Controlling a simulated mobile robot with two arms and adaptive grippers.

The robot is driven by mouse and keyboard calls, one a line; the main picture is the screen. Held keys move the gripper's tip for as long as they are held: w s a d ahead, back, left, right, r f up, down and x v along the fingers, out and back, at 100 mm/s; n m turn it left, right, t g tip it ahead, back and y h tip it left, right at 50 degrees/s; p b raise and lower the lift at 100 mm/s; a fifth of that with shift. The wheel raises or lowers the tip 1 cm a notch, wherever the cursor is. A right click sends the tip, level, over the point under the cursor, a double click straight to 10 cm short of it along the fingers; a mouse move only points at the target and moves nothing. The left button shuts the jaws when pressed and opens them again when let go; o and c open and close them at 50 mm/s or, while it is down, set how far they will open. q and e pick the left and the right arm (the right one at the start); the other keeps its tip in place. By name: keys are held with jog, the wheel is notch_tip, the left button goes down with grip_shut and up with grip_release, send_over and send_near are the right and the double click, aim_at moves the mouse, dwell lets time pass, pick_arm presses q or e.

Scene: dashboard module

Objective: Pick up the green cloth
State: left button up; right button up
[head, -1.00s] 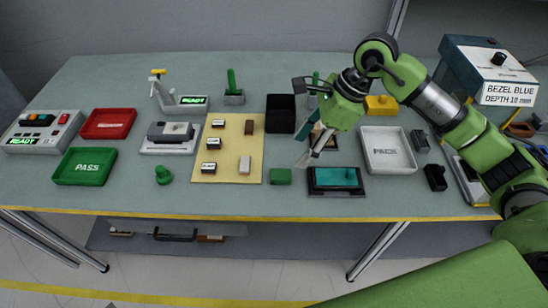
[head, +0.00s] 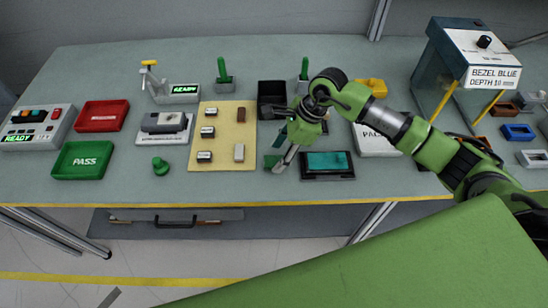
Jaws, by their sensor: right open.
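The green cloth (head: 270,160) is a small dark green square on the table, just right of the yellow mat. My right gripper (head: 279,168) is open, with its fingers pointing down at the cloth's right side. The fingers cover part of the cloth. I cannot tell whether they touch it. My left gripper is not in view.
A dark device with a teal screen (head: 328,160) lies close to the right of the gripper. The yellow mat (head: 223,152) with small parts is on the left. A black bin (head: 271,88) stands behind. The table's front strip is clear.

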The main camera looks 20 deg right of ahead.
aim_at(274, 162)
jog(key=shift+x, duration=1)
jog(key=shift+a+f, duration=0.15)
jog(key=c, duration=1)
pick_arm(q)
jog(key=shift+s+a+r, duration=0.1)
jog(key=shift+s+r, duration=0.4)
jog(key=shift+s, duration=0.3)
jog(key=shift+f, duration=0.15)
pick_arm(e)
jog(key=shift+w, duration=0.1)
